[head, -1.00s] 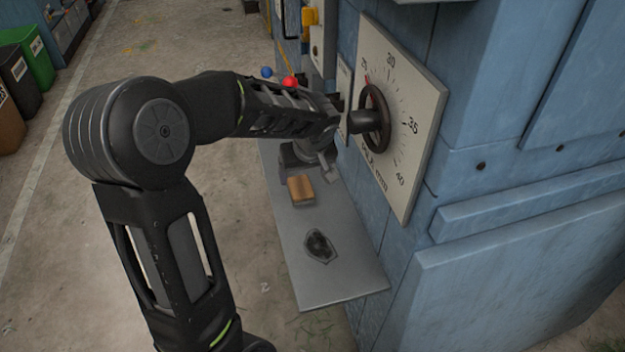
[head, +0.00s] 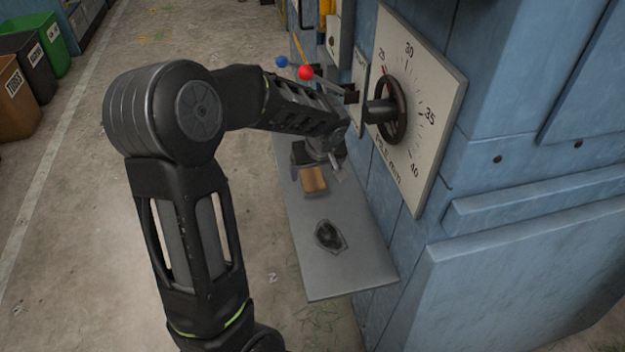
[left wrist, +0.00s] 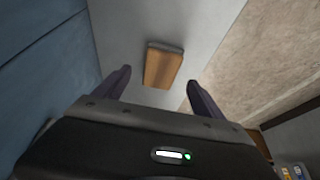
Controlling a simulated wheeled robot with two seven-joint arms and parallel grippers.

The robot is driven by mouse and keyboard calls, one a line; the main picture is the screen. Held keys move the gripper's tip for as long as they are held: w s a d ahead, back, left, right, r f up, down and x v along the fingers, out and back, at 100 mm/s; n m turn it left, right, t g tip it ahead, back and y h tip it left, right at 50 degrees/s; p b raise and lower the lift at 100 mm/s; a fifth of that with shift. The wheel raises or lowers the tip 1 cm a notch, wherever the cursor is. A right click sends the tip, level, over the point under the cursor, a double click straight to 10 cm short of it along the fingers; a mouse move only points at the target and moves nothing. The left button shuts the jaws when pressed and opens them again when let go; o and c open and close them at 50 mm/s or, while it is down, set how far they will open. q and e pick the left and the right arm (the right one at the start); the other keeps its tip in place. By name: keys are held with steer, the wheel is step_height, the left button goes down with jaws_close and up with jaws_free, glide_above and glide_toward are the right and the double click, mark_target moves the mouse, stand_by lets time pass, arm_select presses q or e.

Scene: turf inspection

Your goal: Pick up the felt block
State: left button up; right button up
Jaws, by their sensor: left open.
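The felt block (head: 313,180), tan wood with a grey felt layer along one side, lies on the grey metal shelf (head: 345,272). In the left wrist view the block (left wrist: 163,67) sits beyond and between the two dark fingers, touching neither. My left gripper (left wrist: 156,88) is open and empty. In the head view my left gripper (head: 322,160) is above the shelf at the block's far end, and it hides part of the block's surroundings. My right gripper is not in view.
A blue machine wall with a dial plate (head: 437,130) and dark handwheel (head: 388,112) stands right of the shelf. A red-knobbed lever (head: 305,73) and a blue knob (head: 282,62) are close to my left arm. A dark shield-shaped emblem (head: 331,237) marks the near shelf.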

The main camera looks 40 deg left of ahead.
mark_target(313, 177)
arm_select(q)
steer(key=x, duration=0.4)
steer(key=shift+b, duration=0.3)
steer(key=c, duration=1.4)
steer(key=shift+c, duration=0.2)
step_height(313, 177, up, 10)
steer(key=p, duration=0.2)
